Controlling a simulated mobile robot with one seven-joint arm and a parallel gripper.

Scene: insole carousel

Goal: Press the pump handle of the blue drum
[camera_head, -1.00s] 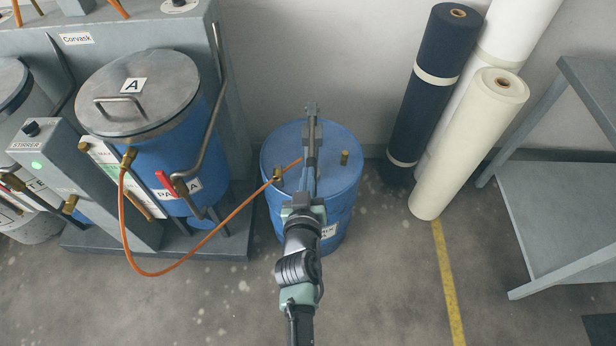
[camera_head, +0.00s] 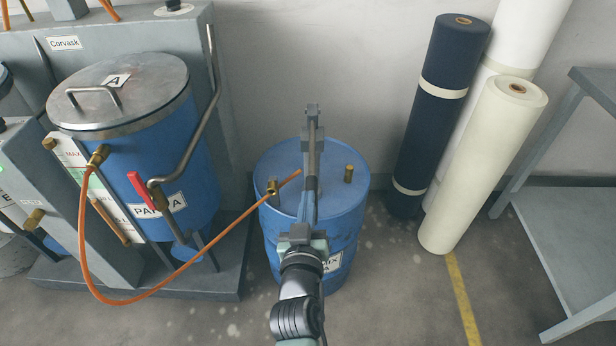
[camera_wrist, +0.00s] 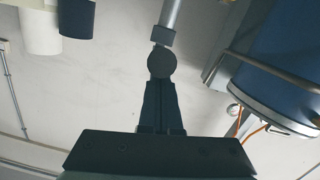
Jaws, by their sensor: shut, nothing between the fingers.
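The blue drum (camera_head: 345,230) stands upright on the floor in the middle of the head view. A grey pump (camera_head: 313,150) rises from its top, with a crosspiece at its upper end. In the wrist view a grey tube (camera_wrist: 172,14) with a dark block and a round dark end lies just beyond my fingers; it looks like part of the pump. My gripper (camera_head: 307,203) is shut and empty, pointing at the pump from the near side; its fingers also show in the wrist view (camera_wrist: 161,86). They overlap the pump in the picture, so I cannot tell whether they touch it.
An orange hose (camera_head: 180,287) runs from a brass fitting on the drum lid to the blue tank (camera_head: 185,160) at left. Fabric rolls (camera_head: 480,165) lean on the wall at right, beside a grey table (camera_head: 575,215). Some floor between drum and rolls is clear.

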